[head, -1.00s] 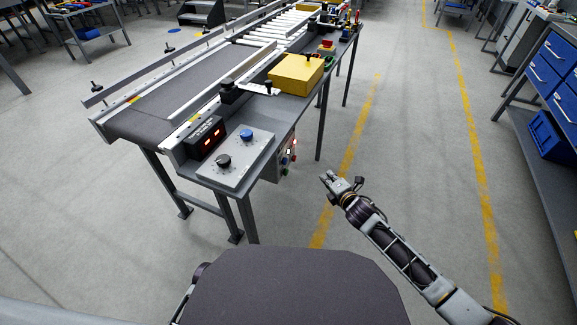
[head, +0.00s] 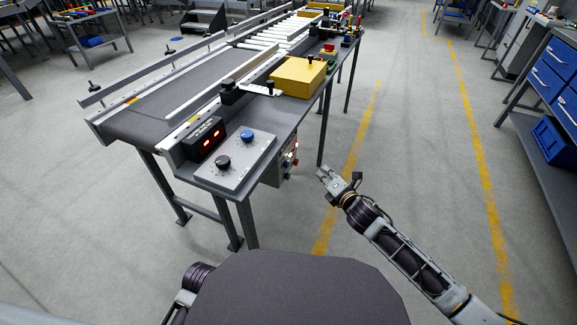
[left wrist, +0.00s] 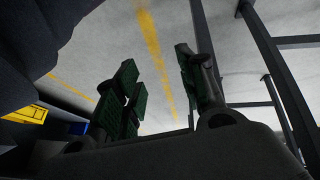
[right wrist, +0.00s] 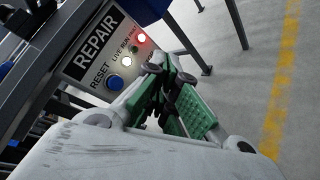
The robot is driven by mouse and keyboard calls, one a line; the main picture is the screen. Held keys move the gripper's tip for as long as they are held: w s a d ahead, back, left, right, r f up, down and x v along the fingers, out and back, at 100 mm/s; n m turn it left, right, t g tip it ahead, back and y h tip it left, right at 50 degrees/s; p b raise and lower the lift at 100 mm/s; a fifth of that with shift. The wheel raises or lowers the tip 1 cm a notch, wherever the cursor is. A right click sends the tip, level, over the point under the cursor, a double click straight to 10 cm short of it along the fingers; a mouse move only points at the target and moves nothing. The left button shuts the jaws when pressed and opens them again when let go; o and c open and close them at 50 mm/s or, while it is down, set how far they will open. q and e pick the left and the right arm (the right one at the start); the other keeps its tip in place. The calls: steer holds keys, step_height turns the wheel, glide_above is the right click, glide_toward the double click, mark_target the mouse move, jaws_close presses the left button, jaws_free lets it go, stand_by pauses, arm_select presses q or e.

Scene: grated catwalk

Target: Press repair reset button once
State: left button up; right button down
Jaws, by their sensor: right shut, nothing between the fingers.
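The repair panel (right wrist: 104,50) hangs below the bench edge and shows close up in the right wrist view. In the head view the panel (head: 284,165) shows edge-on. My right gripper (right wrist: 160,90) is shut and empty; in the head view it (head: 324,174) is to the right of the panel, apart from it. In the right wrist view the button lies left of the fingertips. My left gripper (left wrist: 162,80) is open and empty over the floor.
The bench holds a control box (head: 234,160) with black and blue knobs, a red-digit display (head: 205,140) and a yellow box (head: 299,77), beside a conveyor (head: 165,97). Bench legs stand below. The floor right of the bench is clear up to a blue drawer cabinet (head: 553,65).

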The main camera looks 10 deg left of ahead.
mark_target(287, 165)
arm_select(q)
steer(key=shift+f, duration=0.15)
arm_select(e)
steer(key=shift+a, duration=0.15)
arm_select(q)
steer(key=shift+n+t+h, duration=0.3)
steer(key=shift+t+h, duration=0.1)
steer(key=shift+t, duration=0.2)
steer(key=shift+w+d+f+b, duration=0.15)
steer(key=shift+f+b, duration=0.3)
steer(key=shift+f, duration=0.45)
steer(key=shift+s+d+f+b, duration=0.1)
steer(key=shift+d+f+b, duration=0.15)
steer(key=shift+f+b, duration=0.5)
steer(key=shift+w+d+f+b, duration=0.1)
steer(key=shift+d+f+b, duration=0.1)
steer(key=shift+f, duration=0.9)
arm_select(e)
steer(key=w+a, duration=0.2)
steer(key=a, duration=0.6)
steer(key=shift+w, duration=0.35)
arm_select(q)
steer(key=shift+r+p, duration=0.3)
arm_select(e)
steer(key=shift+w+a, duration=0.15)
steer(key=shift+a, duration=0.3)
